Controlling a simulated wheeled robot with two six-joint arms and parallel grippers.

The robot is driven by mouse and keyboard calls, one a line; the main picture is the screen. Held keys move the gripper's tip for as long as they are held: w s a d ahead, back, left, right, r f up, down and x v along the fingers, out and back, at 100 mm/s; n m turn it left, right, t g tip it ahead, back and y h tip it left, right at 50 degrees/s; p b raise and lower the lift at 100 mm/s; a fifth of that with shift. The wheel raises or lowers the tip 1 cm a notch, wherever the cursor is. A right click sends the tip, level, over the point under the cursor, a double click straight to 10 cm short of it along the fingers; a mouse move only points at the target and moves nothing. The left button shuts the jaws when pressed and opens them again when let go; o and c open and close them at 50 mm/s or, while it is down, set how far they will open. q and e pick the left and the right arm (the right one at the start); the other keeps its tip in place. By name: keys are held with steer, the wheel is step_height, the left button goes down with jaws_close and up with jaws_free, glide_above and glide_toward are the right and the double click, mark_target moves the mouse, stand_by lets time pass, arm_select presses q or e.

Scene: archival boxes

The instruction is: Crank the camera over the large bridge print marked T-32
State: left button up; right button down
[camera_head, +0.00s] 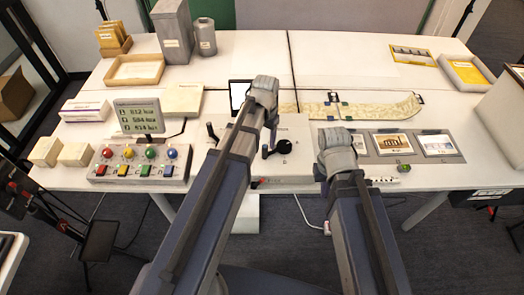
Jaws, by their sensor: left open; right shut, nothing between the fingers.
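A white crank unit (297,125) stands at the table's front middle. It has a black lever (211,131) at its left and a black crank handle (280,148) near its middle. My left gripper (264,82) is open above the unit's back, and its arm hides part of the unit. My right gripper (335,140) is shut and empty at the left end of a grey board. On the board lie a print with a brown arched picture (389,143) and a pale, bluish print (437,145). Their marks are too small to read. I cannot make out the camera.
A control box (139,163) with coloured buttons and a display (139,116) stand at left. A long beige strip (375,108) lies behind the board. Trays, boxes and grey canisters stand at the back left. The back middle of the table is clear.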

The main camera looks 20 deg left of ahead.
mark_target(265, 151)
arm_select(q)
step_height(265, 151, down, 8)
steer(key=b, duration=0.7)
steer(key=shift+r, duration=0.2)
jaws_close()
